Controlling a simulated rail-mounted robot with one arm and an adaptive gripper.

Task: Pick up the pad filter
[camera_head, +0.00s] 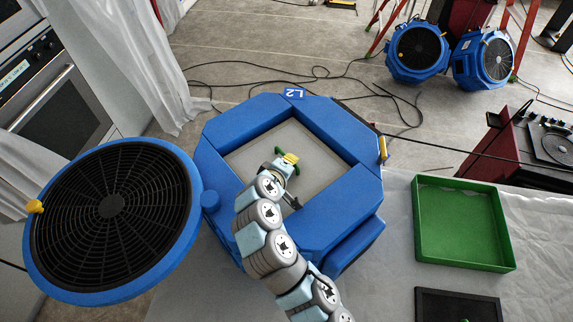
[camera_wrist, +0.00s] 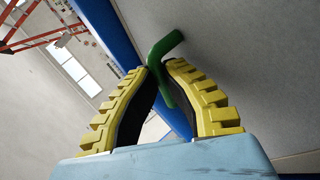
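The pad filter (camera_head: 318,152) is a flat pale grey square panel seated in the square opening of a blue octagonal machine (camera_head: 240,124). A green handle (camera_head: 278,150) shows on it beside my fingertips. My gripper (camera_head: 289,158), with yellow-backed fingers, is over the left middle of the panel. In the wrist view, the bent green handle (camera_wrist: 166,46) passes between the fingertips. The black finger pads close in on it from both sides and appear to touch it. My arm hides the lower left part of the panel.
A round black grille cover (camera_head: 110,205) with a blue rim stands swung open at the left. A green tray (camera_head: 460,255) and a dark tray (camera_head: 457,307) lie at the right. Two blue fans (camera_head: 418,50) and loose black cables (camera_head: 320,75) are on the floor behind.

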